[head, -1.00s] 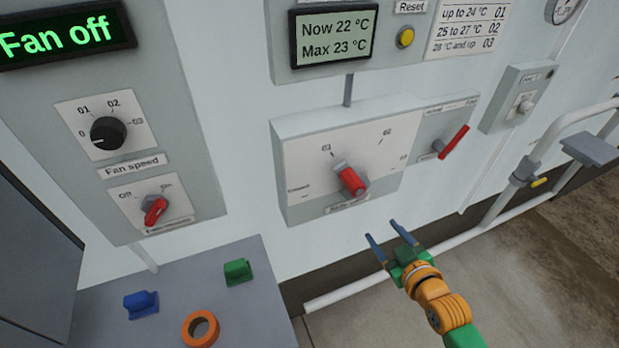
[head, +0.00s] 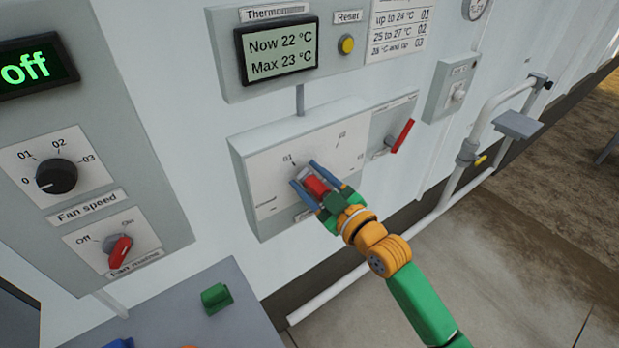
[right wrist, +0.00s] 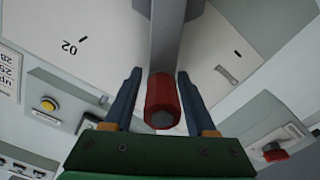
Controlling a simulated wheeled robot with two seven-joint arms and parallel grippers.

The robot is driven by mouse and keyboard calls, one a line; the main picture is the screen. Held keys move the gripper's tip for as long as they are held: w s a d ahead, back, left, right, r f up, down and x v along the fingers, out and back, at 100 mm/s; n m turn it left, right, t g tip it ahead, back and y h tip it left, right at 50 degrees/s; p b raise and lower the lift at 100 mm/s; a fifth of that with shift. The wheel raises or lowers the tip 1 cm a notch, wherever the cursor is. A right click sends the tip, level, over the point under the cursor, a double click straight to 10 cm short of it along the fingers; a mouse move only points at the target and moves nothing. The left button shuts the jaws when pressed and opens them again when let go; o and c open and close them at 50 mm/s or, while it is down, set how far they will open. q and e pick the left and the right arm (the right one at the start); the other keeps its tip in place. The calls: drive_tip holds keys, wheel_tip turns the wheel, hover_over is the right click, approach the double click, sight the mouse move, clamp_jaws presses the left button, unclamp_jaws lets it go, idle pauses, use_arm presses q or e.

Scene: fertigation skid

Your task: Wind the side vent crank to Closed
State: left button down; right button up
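The side vent crank has a red grip (head: 317,186) on a grey arm, in front of a pale dial panel (head: 246,168) in the middle of the head view. The dial carries marks 01, 02 and 03, and a small blurred label at its lower left. My right gripper (head: 304,174) is open, with its blue fingers on either side of the red grip. In the right wrist view, the red grip (right wrist: 161,98) sits between the fingers (right wrist: 159,76) with a gap on each side. The crank's hub is mostly hidden. My left gripper is not in view.
A red lever (head: 403,135) is right of the dial. The thermometer display (head: 279,52) is above. The fan speed knob (head: 56,176) and red fan switch (head: 120,250) are left. A grey table with a green object (head: 215,298) is below left. A white pipe rail (head: 480,130) stands right.

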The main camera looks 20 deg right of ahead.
clamp_jaws()
idle(1.2)
